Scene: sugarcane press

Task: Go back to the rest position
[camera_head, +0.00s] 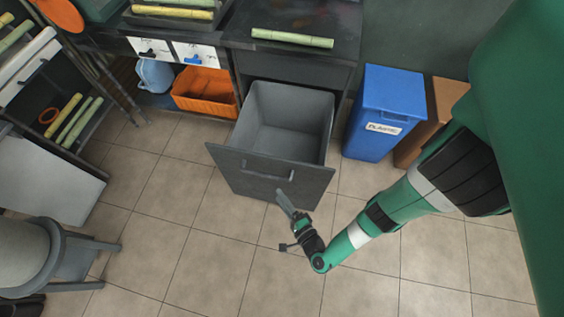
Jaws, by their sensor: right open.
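My right arm comes in from the right, green with white and black bands. My right gripper (285,222) is open and empty, just in front of the lower front of a grey pull-out bin drawer (268,185). I cannot tell whether it touches the drawer front. The drawer stands pulled out from under the dark counter, and its inside looks empty. Its handle (268,174) is on the front panel, above and left of the gripper. My left gripper is not in view.
A blue bin (385,112) labelled plastic and a brown box (436,108) stand right of the drawer. An orange crate (205,91) is under the counter. A cane piece (292,38) lies on top. A grey stool (62,262) is at left. Tiled floor is clear around the gripper.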

